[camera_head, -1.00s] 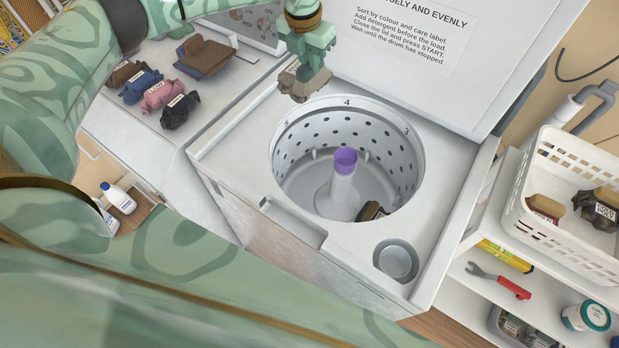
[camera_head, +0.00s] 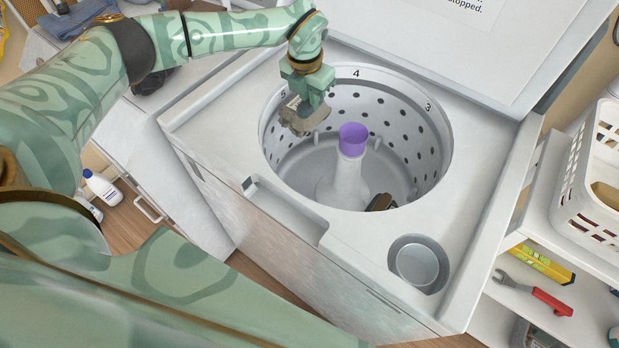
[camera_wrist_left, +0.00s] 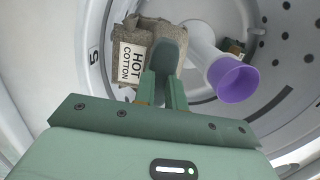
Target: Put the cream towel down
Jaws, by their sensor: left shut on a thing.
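The cream towel (camera_head: 300,121) is a small greyish-beige folded bundle. In the left wrist view the towel (camera_wrist_left: 133,58) carries a white tag reading "HOT COTTON". My left gripper (camera_head: 304,104) is shut on it and holds it over the left part of the washer drum opening, near the rim. In the left wrist view the fingers (camera_wrist_left: 167,75) cover part of the towel. The washer drum (camera_head: 415,150) is open, with a white agitator (camera_head: 345,180) topped by a purple cap (camera_head: 353,139). My right gripper is not in view.
A dark brown item (camera_head: 380,202) lies in the drum beside the agitator. The raised lid (camera_head: 440,50) stands behind the opening. A round dispenser cup (camera_head: 417,264) is at the front corner. A white basket (camera_head: 590,190) stands on the right.

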